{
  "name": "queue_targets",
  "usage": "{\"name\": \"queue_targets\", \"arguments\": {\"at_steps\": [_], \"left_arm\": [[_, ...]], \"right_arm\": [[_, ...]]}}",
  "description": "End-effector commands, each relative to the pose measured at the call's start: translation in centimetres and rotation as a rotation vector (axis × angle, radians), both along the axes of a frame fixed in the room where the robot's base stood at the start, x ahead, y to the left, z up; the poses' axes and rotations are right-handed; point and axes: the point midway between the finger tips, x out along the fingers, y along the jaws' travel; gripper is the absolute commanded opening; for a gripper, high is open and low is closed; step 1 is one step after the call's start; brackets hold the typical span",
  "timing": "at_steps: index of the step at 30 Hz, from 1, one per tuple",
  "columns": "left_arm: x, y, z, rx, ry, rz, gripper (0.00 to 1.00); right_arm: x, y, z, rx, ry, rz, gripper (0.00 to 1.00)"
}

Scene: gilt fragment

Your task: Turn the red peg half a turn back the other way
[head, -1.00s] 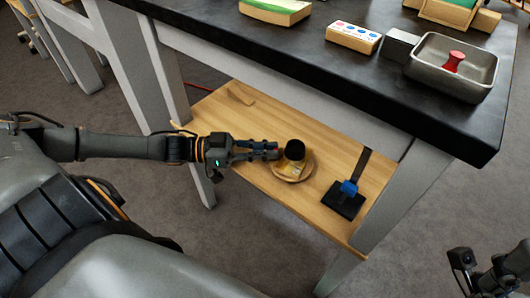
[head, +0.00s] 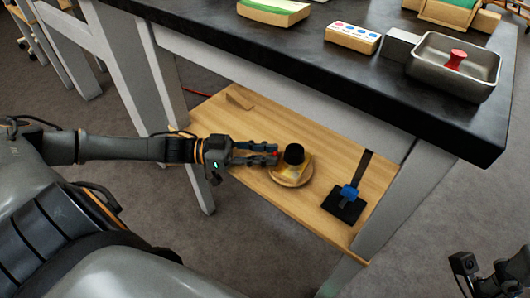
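A red spool-shaped piece (head: 455,60), the clearest red thing in view, stands in the metal tray on the black tabletop. My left gripper (head: 276,154) is over the wooden lower shelf. Its two fingers are apart and point at a round wooden stand (head: 291,181) with a yellowish piece (head: 304,168) and a black knob (head: 294,153). A small patch of red shows at the fingertips; I cannot tell if it is a peg or part of the fingers. My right gripper (head: 482,276) is at the lower right edge, partly cut off, away from everything.
The metal tray (head: 423,71) stands near the tabletop corner, beside a grey block (head: 399,45) and a box with coloured dots (head: 352,37). On the shelf (head: 235,130), a black base with a blue clamp (head: 349,191) stands right of the wooden stand. Table legs frame the shelf.

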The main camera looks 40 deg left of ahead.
Motion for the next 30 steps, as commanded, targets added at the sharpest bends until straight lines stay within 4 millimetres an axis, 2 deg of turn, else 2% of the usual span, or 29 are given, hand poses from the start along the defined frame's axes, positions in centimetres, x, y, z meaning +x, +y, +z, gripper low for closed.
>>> {"name": "queue_targets", "arguments": {"at_steps": [8, 11, 22, 30], "left_arm": [[-0.3, 0.5, -0.1, 0.002, 0.003, 0.001, 0.22], [-1.1, 1.7, -0.2, 0.004, 0.006, 0.001, 0.22], [-5.0, 8.2, -0.1, 0.005, 0.005, 0.0, 0.22], [-6.3, 10.2, 0.0, -0.001, 0.001, -0.001, 0.22]], "right_arm": [[0.0, -0.1, 0.0, 0.003, 0.003, -0.003, 1.0], [0.0, -0.1, 0.0, 0.002, 0.003, -0.002, 1.0], [0.0, 0.0, 0.0, 0.001, 0.002, -0.001, 1.0], [0.0, 0.0, 0.0, 0.0, 0.002, -0.001, 1.0]]}}
